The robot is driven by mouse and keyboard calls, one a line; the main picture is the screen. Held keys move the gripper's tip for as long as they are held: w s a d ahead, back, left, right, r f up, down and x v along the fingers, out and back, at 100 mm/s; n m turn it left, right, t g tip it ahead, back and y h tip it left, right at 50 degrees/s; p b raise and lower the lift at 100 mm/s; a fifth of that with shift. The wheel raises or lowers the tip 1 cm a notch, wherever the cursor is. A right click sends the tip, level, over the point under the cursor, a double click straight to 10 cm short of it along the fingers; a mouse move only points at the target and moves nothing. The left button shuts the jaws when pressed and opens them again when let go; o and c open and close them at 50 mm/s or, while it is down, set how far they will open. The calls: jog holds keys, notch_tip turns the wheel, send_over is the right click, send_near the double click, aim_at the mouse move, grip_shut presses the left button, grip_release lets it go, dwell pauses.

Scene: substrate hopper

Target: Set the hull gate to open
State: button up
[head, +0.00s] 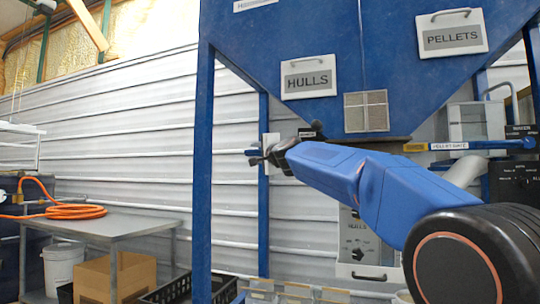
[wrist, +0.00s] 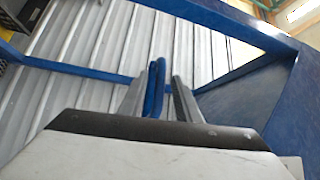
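The blue hull gate handle shows as a short blue tip (head: 251,152) just left of my gripper (head: 266,157) in the head view, under the left side of the hopper. Most of it is hidden behind my gripper and arm. In the wrist view the blue handle bar (wrist: 154,88) stands between the two grey fingers of my gripper (wrist: 159,92). The left finger is very close to the bar; a narrow gap shows on the right side. My gripper looks open around the bar. The gate's label is not readable.
The blue hopper (head: 300,40) carries HULLS (head: 309,79) and PELLETS (head: 452,36) signs. The pellet gate handle (head: 500,144) sticks out at right. Blue hopper legs (head: 203,200) stand near my arm. A metal table (head: 95,226) with an orange hose (head: 75,211) is at left.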

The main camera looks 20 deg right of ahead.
jog(key=v, duration=1.5)
jog(key=shift+s+a, duration=0.1)
jog(key=s+a+f+n+g, duration=0.1)
jog(key=s+f+n+g, duration=0.15)
jog(key=s+f, duration=0.5)
jog(key=s+a+f+n+g+y, duration=0.15)
jog(key=s+f+n, duration=0.25)
jog(key=f, duration=0.7)
jog(key=s+a+f+n+g, duration=0.1)
jog(key=s+f+n+g, duration=0.3)
jog(key=f, duration=0.5)
jog(key=s+d+f+n+g+h, duration=0.2)
jog(key=s+d+f+g, duration=0.1)
jog(key=s+f, duration=0.9)
jog(key=s+d+f+n+g+h, duration=0.2)
jog(key=s+d+f, duration=0.3)
jog(key=s+f, duration=0.7)
notch_tip(320, 180, down, 5)
jog(key=shift+s+g+h, duration=0.25)
jog(key=shift+g+h, duration=0.2)
jog(key=shift+g, duration=0.25)
